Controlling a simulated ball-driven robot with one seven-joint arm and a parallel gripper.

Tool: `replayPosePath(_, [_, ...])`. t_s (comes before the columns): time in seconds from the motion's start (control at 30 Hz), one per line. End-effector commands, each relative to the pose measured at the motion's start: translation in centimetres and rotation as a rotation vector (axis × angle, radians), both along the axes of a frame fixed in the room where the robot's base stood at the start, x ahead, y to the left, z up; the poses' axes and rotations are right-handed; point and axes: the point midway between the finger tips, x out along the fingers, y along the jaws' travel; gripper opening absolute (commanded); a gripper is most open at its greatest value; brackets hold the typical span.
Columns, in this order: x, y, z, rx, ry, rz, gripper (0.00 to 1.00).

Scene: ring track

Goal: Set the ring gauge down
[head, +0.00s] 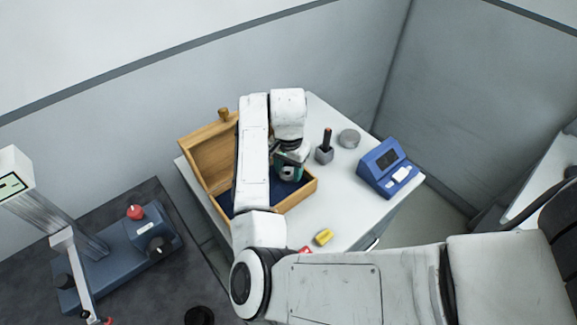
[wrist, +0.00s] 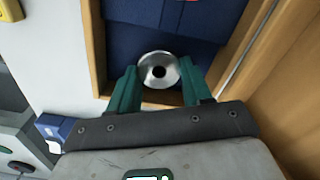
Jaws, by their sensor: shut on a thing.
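The ring gauge is a silvery metal ring (wrist: 146,69) with a dark central hole. In the wrist view it sits between the green fingers of my gripper (wrist: 158,74), which is shut on it. Below it is the open wooden case (head: 297,201) with a dark blue lining (wrist: 135,40). In the head view my gripper (head: 289,164) is over the right part of the case, and my arm hides much of the inside. I cannot tell whether the ring touches the lining.
The case stands on a white table (head: 350,205), its lid (head: 207,158) open. To the right are a dark-handled tool in a grey block (head: 325,154), a grey disc (head: 349,138) and a blue instrument (head: 387,168). A yellow piece (head: 323,237) lies in front.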

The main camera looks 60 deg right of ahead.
Motion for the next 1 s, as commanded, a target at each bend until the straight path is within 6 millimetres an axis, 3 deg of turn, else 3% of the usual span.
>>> replayPosePath(0.27, [0.0,0.0,-0.4,-0.001,0.0,0.001,0.12])
replayPosePath(0.3, [0.0,0.0,-0.3,0.0,0.0,0.001,0.53])
replayPosePath(0.53, [0.0,0.0,-0.2,0.0,0.0,0.0,0.74])
replayPosePath(0.87, [0.0,0.0,0.3,-0.001,-0.002,0.0,0.74])
replayPosePath(1.0, [0.1,0.0,2.0,-0.002,-0.005,0.0,0.74])
